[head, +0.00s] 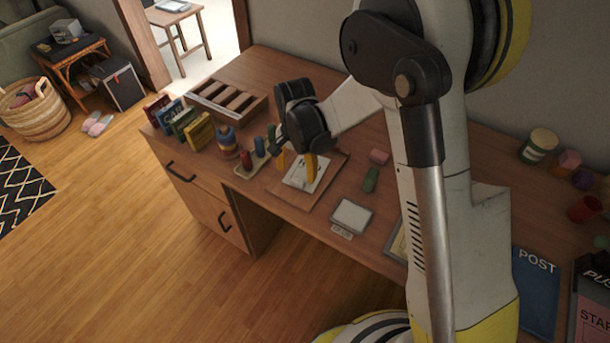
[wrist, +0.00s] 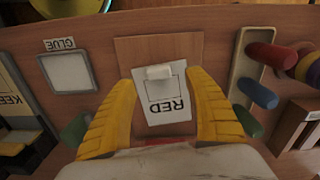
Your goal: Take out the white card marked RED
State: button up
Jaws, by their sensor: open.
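The white card marked RED (wrist: 168,112) lies flat on a brown wooden board (wrist: 158,48) on the desk. In the head view the card (head: 300,180) is partly covered by my gripper (head: 296,165). In the wrist view my gripper (wrist: 161,76) is open, with one yellow finger on each side of the card. Nothing is held. I cannot tell whether the fingertips touch the board.
A pale pad (head: 351,215) labelled GLUE lies right of the board. A peg tray (head: 243,174) with coloured pegs and a ring stack (head: 227,142) stand to its left. A slotted wooden tray (head: 251,109) is farther back.

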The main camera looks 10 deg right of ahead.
aim_at(299, 179)
jog(key=f, duration=0.1)
jog(key=f+b, duration=0.1)
jog(key=f, duration=0.1)
jog(key=f+b, duration=0.1)
jog(key=shift+w+d+f, duration=0.25)
jog(key=shift+w+f, duration=0.05)
jog(key=shift+r, duration=0.1)
jog(key=c, duration=0.9)
jog(key=shift+c, duration=0.2)
jog(key=shift+r, duration=0.1)
